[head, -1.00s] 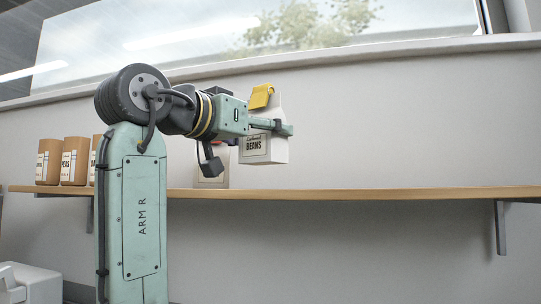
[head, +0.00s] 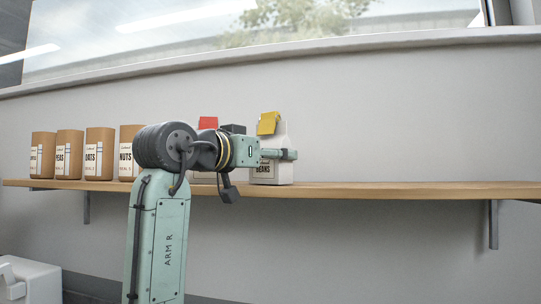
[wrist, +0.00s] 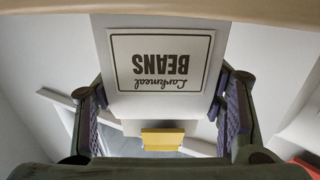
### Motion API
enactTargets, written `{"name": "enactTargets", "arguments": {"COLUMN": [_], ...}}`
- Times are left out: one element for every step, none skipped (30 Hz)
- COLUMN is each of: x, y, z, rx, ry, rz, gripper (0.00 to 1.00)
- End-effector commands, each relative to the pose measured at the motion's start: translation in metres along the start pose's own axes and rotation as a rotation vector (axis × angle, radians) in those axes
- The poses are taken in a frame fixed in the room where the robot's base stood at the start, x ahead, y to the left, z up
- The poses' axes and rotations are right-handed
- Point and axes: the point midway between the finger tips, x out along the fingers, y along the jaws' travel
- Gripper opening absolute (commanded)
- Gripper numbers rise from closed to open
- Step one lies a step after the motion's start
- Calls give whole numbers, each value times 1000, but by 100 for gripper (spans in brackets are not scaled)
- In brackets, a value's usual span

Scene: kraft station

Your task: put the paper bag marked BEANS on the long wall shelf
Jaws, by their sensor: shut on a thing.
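The white paper bag marked BEANS (head: 272,174), with a yellow clip (head: 269,123) at its top, is at the long wall shelf (head: 400,190). Its base appears level with the shelf top; I cannot tell for sure whether it touches. My gripper (head: 285,154) is shut on the bag, its fingers across the upper part. In the wrist view the bag's label (wrist: 160,65) shows upside down between my two finger pads (wrist: 162,115), and the yellow clip shows below it.
Several brown canisters (head: 99,154), labelled PEAS, OATS and NUTS among others, stand on the shelf at left. A bag with a red clip (head: 208,122) stands just left of the BEANS bag, partly hidden by my arm. The shelf right of the BEANS bag is clear.

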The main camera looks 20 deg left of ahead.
Motion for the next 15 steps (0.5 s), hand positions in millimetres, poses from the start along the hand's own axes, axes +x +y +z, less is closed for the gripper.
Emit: {"name": "enactTargets", "arguments": {"x": [0, 0, 0, 0, 0, 0, 0, 0, 0, 0, 0, 0, 0, 0, 0], "y": [0, 0, 0, 0, 0, 0, 0, 0, 0, 0, 0, 0, 0, 0, 0], "z": [0, 1, 2, 3, 2, 2, 2, 2, 2, 2, 2, 2, 2, 2, 2], "rx": [0, 0, 0, 0, 0, 0, 0, 0, 0, 0, 0, 0, 0, 0, 0], "ry": [2, 2, 2, 0, 0, 0, 0, 0, 0, 0, 0, 0, 0, 0, 0], "rz": [0, 0, 0, 0, 0, 0, 0, 0, 0, 0, 0, 0, 0, 0, 0], "gripper": [25, 25, 25, 64, 66, 68, 70, 72, 75, 77, 79, 82, 83, 83, 83]}}
